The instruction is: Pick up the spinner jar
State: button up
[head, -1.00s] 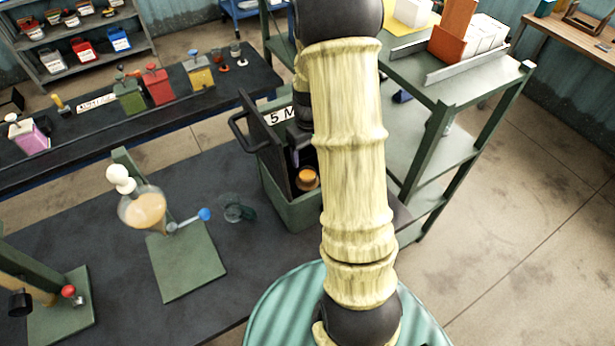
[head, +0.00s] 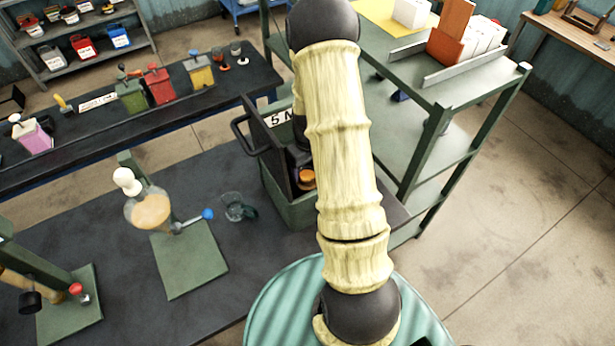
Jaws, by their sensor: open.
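An amber-topped jar (head: 307,178), which I take to be the spinner jar, sits inside the open green box (head: 288,212) marked "5 M…"; the rest of the label is hidden by my arm. Only its top shows; its body is hidden by the box and my arm. My gripper (head: 300,160) is partly hidden behind my arm, inside the box opening just above the jar. It is open, and I cannot tell whether the fingers touch the jar.
A clear glass cup (head: 233,207) stands left of the box. Farther left is a flask of amber liquid (head: 150,210) on a green stand (head: 188,262) with a blue-knobbed tap. A green shelf rack (head: 455,80) stands close on the right. Bare dark bench lies in front of the cup.

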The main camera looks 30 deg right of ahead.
aim_at(307, 174)
jog(key=shift+a+f+p, duration=0.1)
jog(key=shift+f+p, duration=0.5)
jog(key=shift+f, duration=0.95)
jog(key=shift+c, duration=0.4)
jog(key=c, duration=1)
